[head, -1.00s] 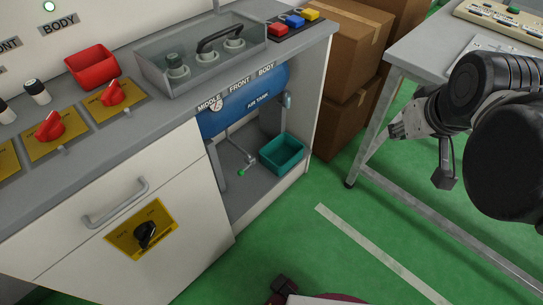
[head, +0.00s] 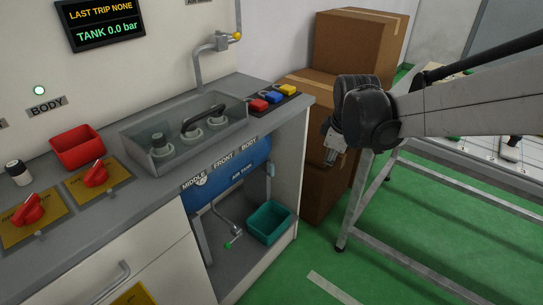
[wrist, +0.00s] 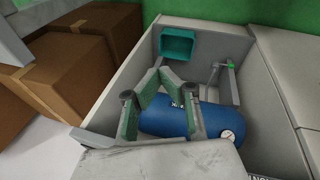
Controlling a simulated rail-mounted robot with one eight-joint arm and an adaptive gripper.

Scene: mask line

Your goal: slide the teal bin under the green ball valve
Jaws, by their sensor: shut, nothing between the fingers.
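The teal bin (head: 266,231) stands on the floor of the open bay under the counter, near its right wall; it also shows in the wrist view (wrist: 178,57). The green ball valve (head: 229,244) hangs at the end of a thin grey pipe to the left of the bin, with a gap between; its green handle also shows in the wrist view (wrist: 230,65). My gripper (head: 331,160) is outside the bay, right of the counter's end and above the bin's height. In the wrist view its fingers (wrist: 162,72) are shut and empty, apart from the bin.
A blue air tank (head: 228,172) hangs in the bay above the bin and valve. Cardboard boxes (head: 325,190) stand right of the bay. A metal-legged table (head: 362,200) is farther right. The green floor (head: 320,255) before the bay is clear.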

